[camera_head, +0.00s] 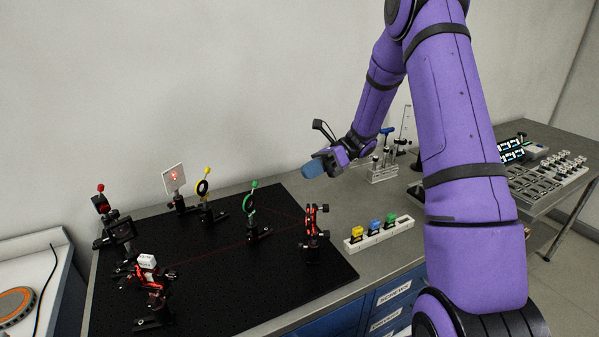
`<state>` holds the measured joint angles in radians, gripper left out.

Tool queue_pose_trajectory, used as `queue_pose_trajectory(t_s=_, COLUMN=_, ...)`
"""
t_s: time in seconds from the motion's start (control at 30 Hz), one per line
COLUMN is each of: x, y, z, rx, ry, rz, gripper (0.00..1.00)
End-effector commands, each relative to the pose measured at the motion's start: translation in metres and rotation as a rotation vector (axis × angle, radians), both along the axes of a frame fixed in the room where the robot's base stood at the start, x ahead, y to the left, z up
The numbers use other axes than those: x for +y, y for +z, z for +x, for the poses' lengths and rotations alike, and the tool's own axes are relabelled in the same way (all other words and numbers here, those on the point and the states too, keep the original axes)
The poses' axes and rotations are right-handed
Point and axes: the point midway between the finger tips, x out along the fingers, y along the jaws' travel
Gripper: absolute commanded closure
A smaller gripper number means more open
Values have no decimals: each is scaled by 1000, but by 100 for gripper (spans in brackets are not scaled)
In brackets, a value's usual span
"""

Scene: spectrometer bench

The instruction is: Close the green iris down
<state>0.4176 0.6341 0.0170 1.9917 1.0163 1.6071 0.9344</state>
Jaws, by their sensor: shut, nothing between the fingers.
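The green iris (249,204) stands upright on a post on the black breadboard, right of its middle. Its lever with a green tip sticks up from the ring. How wide its opening is, I cannot tell at this size. My gripper (312,169) is shut and empty, in the air above the back right part of the breadboard. It is up and to the right of the iris, apart from it. Its blue fingertips point left.
The breadboard (215,300) also holds a yellow iris (202,189), a white card with a red spot (174,178), red-trimmed mounts (312,222) and a red-knobbed mount (102,204). A white rack (392,233) with coloured blocks stands right of it. The breadboard's front middle is clear.

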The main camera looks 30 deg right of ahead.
Motion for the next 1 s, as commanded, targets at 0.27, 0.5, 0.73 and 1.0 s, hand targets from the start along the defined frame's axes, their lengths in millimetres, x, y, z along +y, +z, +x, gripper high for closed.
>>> queue_pose_trajectory(t_s=0.27, x=51, y=-11, z=-6, rx=3, ry=3, rz=-1, gripper=100)
queue_pose_trajectory(t_s=0.5, x=90, y=-13, z=-6, rx=-1, ry=3, rz=-1, gripper=100)
queue_pose_trajectory(t_s=0.73, x=110, y=-2, z=0, rx=-1, ry=1, rz=-2, gripper=100)
queue_pose_trajectory(t_s=1.0, x=114, y=0, z=1, rx=1, ry=-1, rz=-1, gripper=100)
